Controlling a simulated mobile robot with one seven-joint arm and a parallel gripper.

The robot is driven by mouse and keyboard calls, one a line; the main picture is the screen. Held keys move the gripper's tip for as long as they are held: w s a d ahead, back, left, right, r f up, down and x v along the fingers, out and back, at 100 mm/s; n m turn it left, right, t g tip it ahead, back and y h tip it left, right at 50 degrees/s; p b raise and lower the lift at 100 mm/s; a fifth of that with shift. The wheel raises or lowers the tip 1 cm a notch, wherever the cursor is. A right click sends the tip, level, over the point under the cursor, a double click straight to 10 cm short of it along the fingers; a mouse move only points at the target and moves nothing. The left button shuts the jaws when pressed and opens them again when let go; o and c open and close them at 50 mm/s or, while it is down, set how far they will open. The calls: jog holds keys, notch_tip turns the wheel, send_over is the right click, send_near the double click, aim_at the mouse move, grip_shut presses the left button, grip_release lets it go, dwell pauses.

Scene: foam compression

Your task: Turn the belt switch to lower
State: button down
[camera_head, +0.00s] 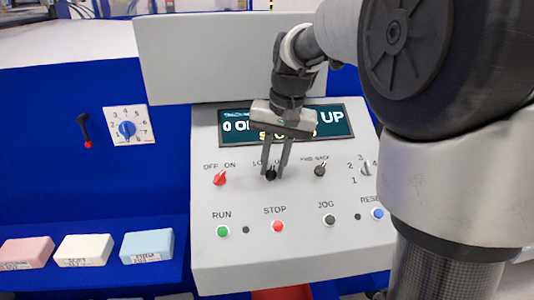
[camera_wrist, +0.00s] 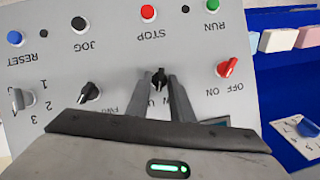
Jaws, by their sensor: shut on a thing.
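The belt switch is a small black knob (camera_head: 271,174) on the sloped grey control panel (camera_head: 305,250), second from the left in the row of knobs. Its label is partly hidden by my fingers. My gripper (camera_head: 276,172) comes down from above, and its two fingers are shut on the black knob. In the wrist view the knob (camera_wrist: 159,79) shows between the fingertips, its pointer roughly upright there. A display (camera_head: 336,121) above the knobs is half covered by my gripper; "UP" can be read at its right end.
A red OFF/ON knob (camera_head: 220,178) is to the left and a black knob (camera_head: 320,169) to the right. Below are RUN (camera_head: 223,231), STOP (camera_head: 277,226), JOG (camera_head: 329,220) and RESET (camera_head: 378,214) buttons. Foam blocks (camera_head: 147,245) lie on the blue shelf at left, below a numbered dial (camera_head: 127,128).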

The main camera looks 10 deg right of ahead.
jog(key=n, duration=0.1)
jog(key=n+h+p, duration=0.1)
jog(key=n, duration=0.1)
jog(key=n+h+p, duration=0.1)
jog(key=n, duration=0.1)
jog(key=shift+a+r, duration=0.1)
jog(key=shift+a, duration=0.2)
jog(key=n+h, duration=0.1)
jog(key=n, duration=0.2)
jog(key=n+h, duration=0.1)
jog(key=n, duration=0.1)
jog(key=shift+a+t+h, duration=0.25)
jog(key=shift+t+h, duration=0.05)
jog(key=shift+n, duration=0.3)
jog(key=c, duration=1.9)
grip_release()
jog(key=p+v, duration=0.1)
jog(key=v, duration=1.6)
jog(key=shift+s+a, duration=0.15)
jog(key=shift+s, duration=0.1)
